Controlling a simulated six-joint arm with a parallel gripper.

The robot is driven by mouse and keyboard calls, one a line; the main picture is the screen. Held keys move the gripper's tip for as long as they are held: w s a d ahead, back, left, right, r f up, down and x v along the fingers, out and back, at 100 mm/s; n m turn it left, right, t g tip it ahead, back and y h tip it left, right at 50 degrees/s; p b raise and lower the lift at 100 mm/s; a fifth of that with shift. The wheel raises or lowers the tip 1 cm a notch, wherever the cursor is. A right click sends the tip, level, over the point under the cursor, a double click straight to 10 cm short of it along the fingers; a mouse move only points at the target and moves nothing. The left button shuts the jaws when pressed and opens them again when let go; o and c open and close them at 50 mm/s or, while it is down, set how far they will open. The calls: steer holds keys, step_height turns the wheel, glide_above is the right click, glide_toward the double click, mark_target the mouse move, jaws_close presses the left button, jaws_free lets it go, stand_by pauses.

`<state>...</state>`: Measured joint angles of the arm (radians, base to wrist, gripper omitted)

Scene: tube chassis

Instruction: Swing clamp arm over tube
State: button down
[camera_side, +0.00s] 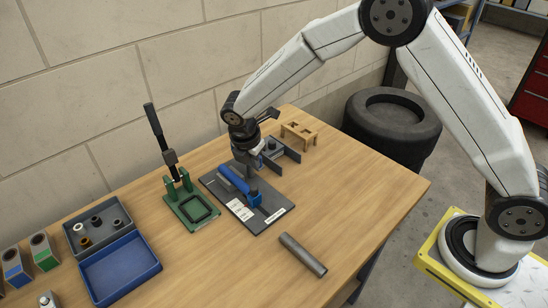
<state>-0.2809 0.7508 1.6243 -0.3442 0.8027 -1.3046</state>
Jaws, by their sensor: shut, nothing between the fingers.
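A plain grey metal tube (302,255) lies loose on the table, in front of the dark fixture plate (273,221). The plate carries a blue clamp with a long blue arm (233,179) that slopes up and back from a blue block (254,196). My gripper (252,166) is at the back of the plate, close to the upper end of the blue arm. It is shut and empty. Whether its fingers touch the arm is too small to tell. My wrist hides part of the plate's back. A grey upright bracket (281,151) stands at the plate's back right.
A green fixture with a tall black lever (155,133) stands left of the plate. A blue tray (120,272) and a grey bin of small parts (94,228) lie farther left. A small wooden stand (299,133) is at the back. The table's right side is clear.

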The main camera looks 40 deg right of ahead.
steer(key=shift+s+d+n, duration=0.15)
steer(key=shift+d+n, duration=0.25)
steer(key=shift+n, duration=0.4)
steer(key=n, duration=0.1)
steer(key=d+n+t, duration=0.1)
steer(key=n, duration=0.1)
steer(key=shift+s+d+y, duration=0.15)
steer(key=shift+d+y, duration=0.1)
steer(key=shift+y, duration=0.05)
steer(key=shift+w+d+n+t+y, duration=0.15)
steer(key=shift+w+d+n, duration=0.3)
steer(key=shift+d+n, duration=0.3)
steer(key=shift+w+d+n+t+y, duration=0.1)
steer(key=shift+w+d+n, duration=0.45)
steer(key=shift+d, duration=0.3)
steer(key=shift+w+d+n+t+y, duration=0.15)
steer(key=shift+w+d+n, duration=0.25)
steer(key=shift+d+n, duration=0.35)
steer(key=shift+w+d, duration=0.1)
